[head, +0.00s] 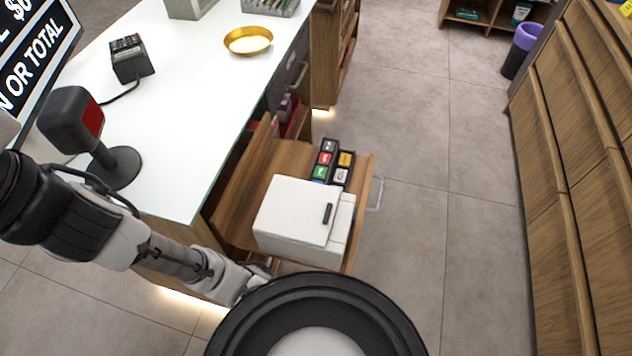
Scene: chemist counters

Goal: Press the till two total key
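A small black key block (334,161) with two columns of coloured keys sits on a pulled-out wooden shelf or drawer (288,157). I make out red (325,158), green (320,172), yellow (346,159) and whitish (341,175) keys; their legends are too small to read, so I cannot tell which is the total key. A dark screen (38,55) at the upper left shows cut-off words ending "OR TOTAL". My arm reaches in from the left, below the counter. Its far end passes out of sight near the white box's lower left corner, and my gripper is not visible.
A white box (292,212) with a dark handle stands in front of the key block. The white counter (185,95) holds a scanner (75,118), a card terminal (130,58) and a gold dish (248,40). Wooden cabinets (575,150) line the right; the floor between is clear.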

